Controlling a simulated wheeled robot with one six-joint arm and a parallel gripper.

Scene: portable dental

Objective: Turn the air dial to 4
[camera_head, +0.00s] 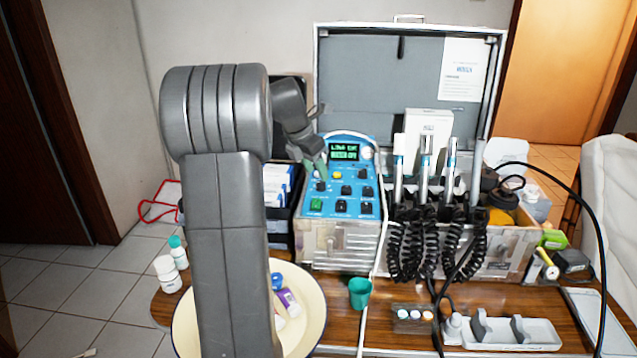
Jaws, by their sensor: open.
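The panel carries a small lit green screen (344,152), several black knobs and a few coloured buttons. I cannot read the labels, so I cannot tell which knob is the air dial or where it points. I cannot tell whether the fingers touch that knob.
Handpieces with coiled black cords (425,240) stand right of the panel, before the open case lid (400,80). A green cup (360,292), a cream plate (312,315) and a grey holder tray (510,334) are in front. A black cable arches at the right.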

